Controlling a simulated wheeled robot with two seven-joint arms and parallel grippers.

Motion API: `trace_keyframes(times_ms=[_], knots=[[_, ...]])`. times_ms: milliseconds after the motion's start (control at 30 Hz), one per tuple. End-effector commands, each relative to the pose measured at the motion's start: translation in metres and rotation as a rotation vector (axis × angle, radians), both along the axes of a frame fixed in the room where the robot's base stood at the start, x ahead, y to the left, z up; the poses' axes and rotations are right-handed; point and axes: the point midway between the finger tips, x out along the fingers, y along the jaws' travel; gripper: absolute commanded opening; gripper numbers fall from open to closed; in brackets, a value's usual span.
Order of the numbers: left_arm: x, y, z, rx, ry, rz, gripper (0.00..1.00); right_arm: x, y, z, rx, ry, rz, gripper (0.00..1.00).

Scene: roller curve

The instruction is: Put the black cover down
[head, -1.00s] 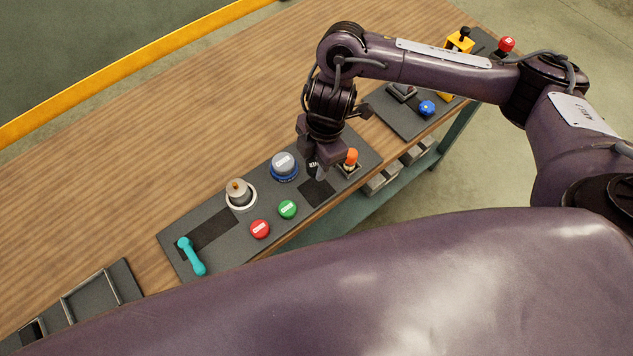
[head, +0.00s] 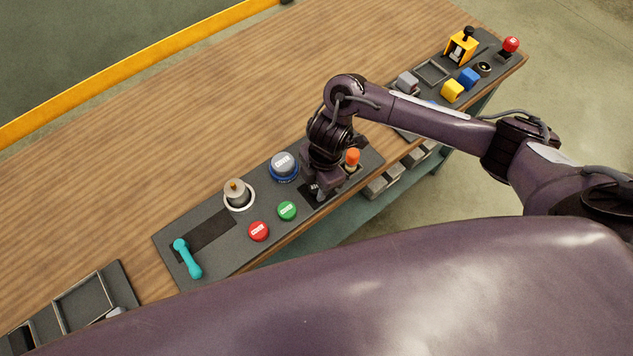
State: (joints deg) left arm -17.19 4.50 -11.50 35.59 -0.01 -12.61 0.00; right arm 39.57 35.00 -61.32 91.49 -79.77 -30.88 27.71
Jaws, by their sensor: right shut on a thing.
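My right gripper (head: 320,193) reaches down from the right onto the middle control panel (head: 220,206). It is shut on the black cover (head: 312,187), a small dark flap with a white marking. The cover is low over the dark square area of the panel. The fingers hide much of it, so its exact tilt and whether it touches the panel cannot be told. My left gripper is not in view.
Close by stand a blue-ringed button (head: 284,166), an orange-topped switch (head: 352,160), a green button (head: 287,210) and a red button (head: 258,231). A teal lever (head: 188,258) is farther left. The wooden table (head: 190,120) is bare behind the panel.

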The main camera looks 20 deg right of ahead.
Motion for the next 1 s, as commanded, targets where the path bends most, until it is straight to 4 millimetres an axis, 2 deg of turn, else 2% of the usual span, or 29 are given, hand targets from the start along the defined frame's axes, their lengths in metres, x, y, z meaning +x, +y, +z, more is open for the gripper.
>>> trace_keyframes(times_ms=[100, 133, 300, 533, 667, 767, 1000], knots=[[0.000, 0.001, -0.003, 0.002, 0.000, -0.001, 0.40, 0.000, 0.000, -0.004, 0.000, 0.001, 0.000, 0.01], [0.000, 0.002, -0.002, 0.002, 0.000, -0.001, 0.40, 0.000, 0.000, -0.003, 0.000, 0.000, 0.000, 0.40], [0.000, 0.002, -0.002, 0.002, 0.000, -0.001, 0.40, 0.000, 0.000, -0.003, 0.000, 0.000, 0.000, 0.59], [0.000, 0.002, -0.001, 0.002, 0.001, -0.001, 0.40, 0.000, 0.000, -0.002, 0.000, 0.000, 0.000, 0.59], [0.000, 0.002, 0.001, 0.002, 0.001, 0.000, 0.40, 0.001, -0.001, 0.005, 0.000, -0.002, 0.001, 0.59], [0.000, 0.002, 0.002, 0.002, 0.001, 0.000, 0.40, 0.002, -0.003, 0.019, 0.002, -0.004, 0.001, 0.59], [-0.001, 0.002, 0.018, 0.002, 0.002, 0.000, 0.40, 0.006, -0.013, 0.075, -0.002, -0.007, 0.001, 0.59]])
